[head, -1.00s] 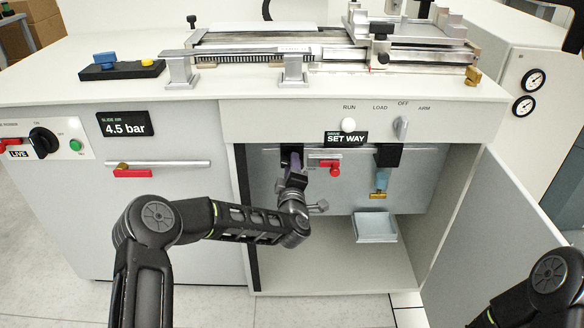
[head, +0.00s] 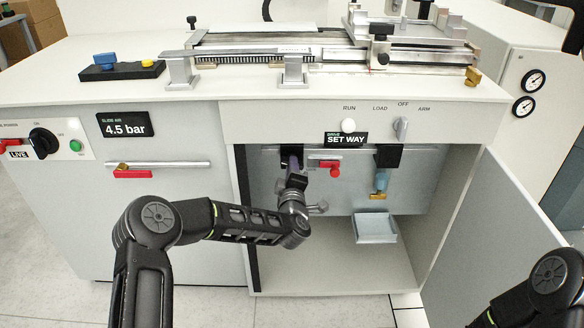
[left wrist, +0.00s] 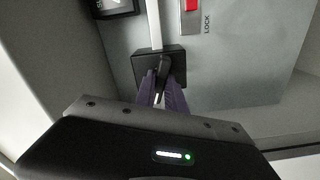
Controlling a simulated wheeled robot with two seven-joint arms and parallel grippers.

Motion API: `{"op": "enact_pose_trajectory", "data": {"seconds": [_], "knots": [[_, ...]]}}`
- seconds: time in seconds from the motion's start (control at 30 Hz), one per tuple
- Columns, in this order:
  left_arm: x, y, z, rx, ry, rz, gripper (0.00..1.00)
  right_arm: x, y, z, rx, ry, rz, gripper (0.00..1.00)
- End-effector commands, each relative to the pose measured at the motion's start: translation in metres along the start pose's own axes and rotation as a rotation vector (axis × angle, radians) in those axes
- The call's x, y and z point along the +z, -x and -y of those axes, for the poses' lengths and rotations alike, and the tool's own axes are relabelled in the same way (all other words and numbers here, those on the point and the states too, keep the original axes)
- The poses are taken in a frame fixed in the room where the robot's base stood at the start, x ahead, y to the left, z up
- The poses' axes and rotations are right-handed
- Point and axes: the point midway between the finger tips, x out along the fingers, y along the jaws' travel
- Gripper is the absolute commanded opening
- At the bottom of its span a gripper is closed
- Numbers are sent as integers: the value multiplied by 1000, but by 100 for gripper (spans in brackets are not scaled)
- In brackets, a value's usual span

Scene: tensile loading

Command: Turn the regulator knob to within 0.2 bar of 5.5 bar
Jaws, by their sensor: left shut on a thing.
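The regulator knob (left wrist: 163,68) is a dark grip on a black block in the left wrist view. My left gripper (left wrist: 162,92) has its purple fingers shut on it. In the head view my left gripper (head: 296,174) reaches into the open cabinet bay, and its fingers and wrist mostly hide the knob. The slide air display (head: 126,124) on the left front panel reads 4.5 bar. My right gripper is out of view; only part of my right arm shows at the lower right.
A red lever (head: 331,166) sits just right of my left gripper. A teal part with a brass piece (head: 377,196) hangs further right, above a grey tray (head: 376,228). The open cabinet door (head: 500,220) bounds the right side. A drive display (head: 346,139) reads SET WAY.

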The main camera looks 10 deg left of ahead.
Motion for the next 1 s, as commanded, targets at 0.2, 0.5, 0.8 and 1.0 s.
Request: {"op": "enact_pose_trajectory", "data": {"seconds": [0.2,0.5,0.8,1.0], "knots": [[0,0,0,-1,-11,0,0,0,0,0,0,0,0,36],[0,0,0,1,-112,1,0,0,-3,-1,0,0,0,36],[1,0,0,2,-335,0,0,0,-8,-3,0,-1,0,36],[1,0,0,2,-515,1,0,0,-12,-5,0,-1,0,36]]}}
